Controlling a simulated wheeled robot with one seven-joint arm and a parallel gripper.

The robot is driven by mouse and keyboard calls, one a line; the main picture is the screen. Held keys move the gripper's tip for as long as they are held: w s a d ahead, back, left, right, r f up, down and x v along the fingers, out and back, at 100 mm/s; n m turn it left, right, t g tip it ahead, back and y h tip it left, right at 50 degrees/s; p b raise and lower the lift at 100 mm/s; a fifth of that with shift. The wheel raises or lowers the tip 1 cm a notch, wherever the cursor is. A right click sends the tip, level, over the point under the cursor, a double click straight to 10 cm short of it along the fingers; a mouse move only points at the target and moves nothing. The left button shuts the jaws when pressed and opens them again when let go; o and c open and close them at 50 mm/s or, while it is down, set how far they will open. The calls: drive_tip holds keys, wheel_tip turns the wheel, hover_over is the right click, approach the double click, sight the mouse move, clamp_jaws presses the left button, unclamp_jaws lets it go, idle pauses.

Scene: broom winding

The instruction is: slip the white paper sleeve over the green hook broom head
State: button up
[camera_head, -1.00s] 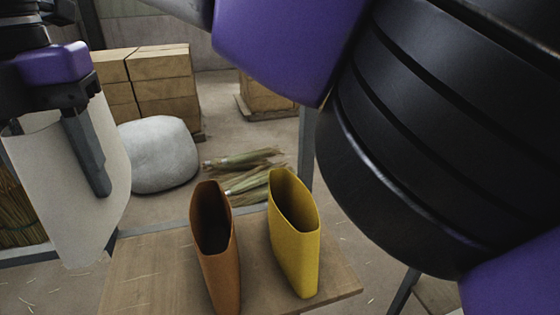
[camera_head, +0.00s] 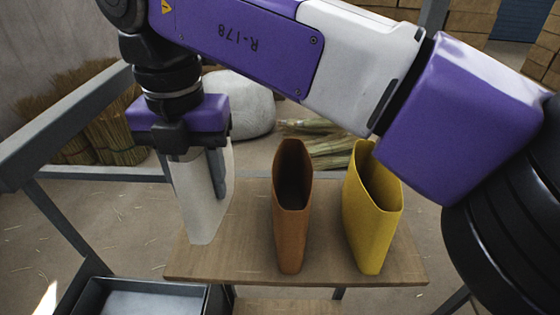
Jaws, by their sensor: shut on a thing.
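The white paper sleeve (camera_head: 197,212) hangs upright below my gripper (camera_head: 207,166), left of the middle of the head view. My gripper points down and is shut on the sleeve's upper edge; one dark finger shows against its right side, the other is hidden. The sleeve's lower end shows against the left end of the wooden board (camera_head: 235,262); I cannot tell whether it touches. I cannot make out a green hook or a broom head on it in this view.
A brown sleeve (camera_head: 291,225) and a yellow sleeve (camera_head: 367,222) stand open-topped on the board, right of the white one. A dark tray (camera_head: 140,300) is at the bottom left. Grey frame bars (camera_head: 60,125) cross the left. Straw bundles (camera_head: 315,145) lie on the floor behind.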

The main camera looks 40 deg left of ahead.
sight(190, 161)
drive_tip(key=shift+f+p, duration=0.5)
drive_tip(key=shift+f, duration=3.45)
drive_tip(key=shift+f, duration=0.1)
drive_tip(key=o, duration=1.3)
drive_tip(key=shift+f, duration=0.15)
wheel_tip(190, 161, up, 12)
drive_tip(key=shift+s+a+r+b, duration=0.1)
drive_tip(key=shift+s+b, duration=0.05)
drive_tip(key=shift+b, duration=0.95)
